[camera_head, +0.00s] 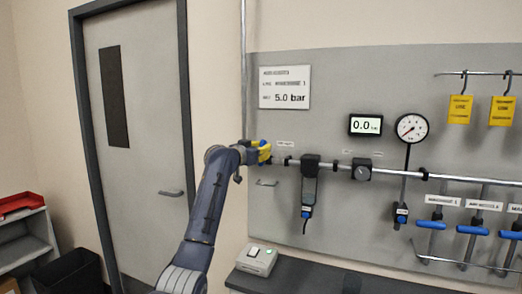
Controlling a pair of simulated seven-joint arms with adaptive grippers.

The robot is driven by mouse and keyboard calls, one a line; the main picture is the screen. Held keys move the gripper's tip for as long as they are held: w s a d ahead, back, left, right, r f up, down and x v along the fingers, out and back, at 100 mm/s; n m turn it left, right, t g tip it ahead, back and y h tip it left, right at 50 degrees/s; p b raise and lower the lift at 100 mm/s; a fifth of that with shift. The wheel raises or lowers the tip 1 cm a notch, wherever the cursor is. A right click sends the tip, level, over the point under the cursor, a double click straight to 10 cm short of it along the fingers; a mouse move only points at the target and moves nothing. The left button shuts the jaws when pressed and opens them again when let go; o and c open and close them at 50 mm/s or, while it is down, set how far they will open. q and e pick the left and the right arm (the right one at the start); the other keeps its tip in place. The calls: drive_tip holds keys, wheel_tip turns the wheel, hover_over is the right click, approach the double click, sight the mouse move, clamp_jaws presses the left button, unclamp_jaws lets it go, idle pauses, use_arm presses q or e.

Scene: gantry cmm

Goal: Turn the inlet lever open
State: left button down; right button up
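A small yellow part, which looks like the inlet lever (264,152), sits at the left end of the pipe on the grey panel, under a small white label. My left gripper (245,155) is right beside it, at the end of my blue-grey arm, and partly covers that area. The fingers are too small and hidden to tell whether they are open, shut or touching the lever. The lever's exact angle is also unclear. My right gripper is not in view.
A grey panel (350,225) carries a display reading 0.0 (365,125), a round gauge (411,127) and several blue-handled valves (431,225) at right. Yellow tags (460,109) hang above. A small light-coloured box (257,260) sits on the dark bench (300,275). A door (140,120) is at left.

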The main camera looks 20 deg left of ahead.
use_arm(q)
drive_tip(key=d+f+m+g+y, duration=0.1)
drive_tip(key=d+f+m+y, duration=0.2)
drive_tip(key=m, duration=1.1)
drive_tip(key=shift+s+d+f+y, duration=0.25)
drive_tip(key=shift+d+f+y, duration=0.15)
drive_tip(key=shift+d+f, duration=0.65)
drive_tip(key=shift+a+f+m, duration=0.15)
drive_tip(key=shift+f+m, duration=0.1)
drive_tip(key=shift+m, duration=0.05)
drive_tip(key=c, duration=1.2)
unclamp_jaws()
drive_tip(key=shift+c, duration=0.2)
drive_tip(key=s+a+r, duration=0.1)
drive_tip(key=s+r, duration=0.1)
drive_tip(key=s, duration=0.9)
drive_tip(key=shift+s+r, duration=0.2)
drive_tip(key=shift+s, duration=0.15)
drive_tip(key=shift+f, duration=0.1)
